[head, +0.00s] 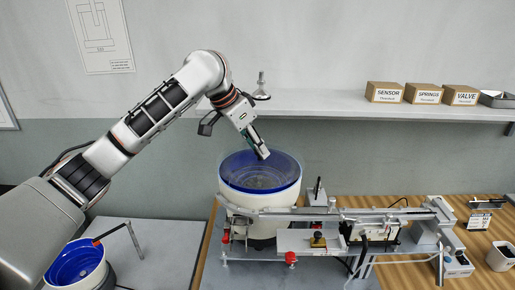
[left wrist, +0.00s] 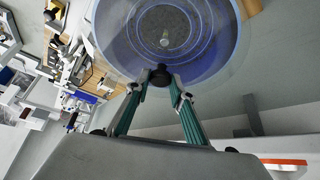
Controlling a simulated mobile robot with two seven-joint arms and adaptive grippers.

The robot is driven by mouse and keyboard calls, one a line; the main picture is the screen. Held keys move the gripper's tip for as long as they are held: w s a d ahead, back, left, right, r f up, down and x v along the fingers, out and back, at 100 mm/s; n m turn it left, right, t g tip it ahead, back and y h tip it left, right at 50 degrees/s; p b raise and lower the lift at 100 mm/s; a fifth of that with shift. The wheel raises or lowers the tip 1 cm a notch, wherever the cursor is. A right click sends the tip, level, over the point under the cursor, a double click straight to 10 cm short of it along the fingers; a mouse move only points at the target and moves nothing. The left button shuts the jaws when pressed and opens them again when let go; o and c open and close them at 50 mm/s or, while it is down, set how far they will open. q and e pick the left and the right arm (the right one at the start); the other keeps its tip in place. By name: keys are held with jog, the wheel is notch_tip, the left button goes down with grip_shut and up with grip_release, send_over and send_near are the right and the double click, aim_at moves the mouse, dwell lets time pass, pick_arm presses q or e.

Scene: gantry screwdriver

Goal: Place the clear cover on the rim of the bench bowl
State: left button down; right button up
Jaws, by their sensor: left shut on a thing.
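The bench bowl (head: 258,200) is white outside and blue inside, and stands on the machine on the wooden bench. The clear cover (head: 240,165) is a see-through disc at the bowl's mouth; whether it touches the rim or sits slightly above it, I cannot tell. My left gripper (head: 262,152) reaches down from the upper left, over the back right part of the bowl. In the left wrist view its fingers (left wrist: 160,79) are shut on a dark knob of the cover (left wrist: 212,66). The blue bowl shows through the disc. My right gripper is not in view.
A gantry rail (head: 345,213) runs right from the bowl. A wall shelf (head: 340,107) behind holds small cardboard boxes (head: 423,93). A white cup (head: 501,256) is at the right.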

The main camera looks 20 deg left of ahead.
pick_arm(q)
jog(key=shift+f, duration=0.25)
jog(key=shift+f, duration=0.1)
jog(key=shift+f, duration=0.35)
jog(key=shift+f, duration=0.2)
jog(key=c, duration=1.8)
grip_release()
jog(key=shift+o, duration=0.2)
jog(key=shift+r, duration=0.1)
jog(key=shift+r, duration=0.35)
jog(key=v, duration=1.2)
jog(key=shift+r, duration=0.2)
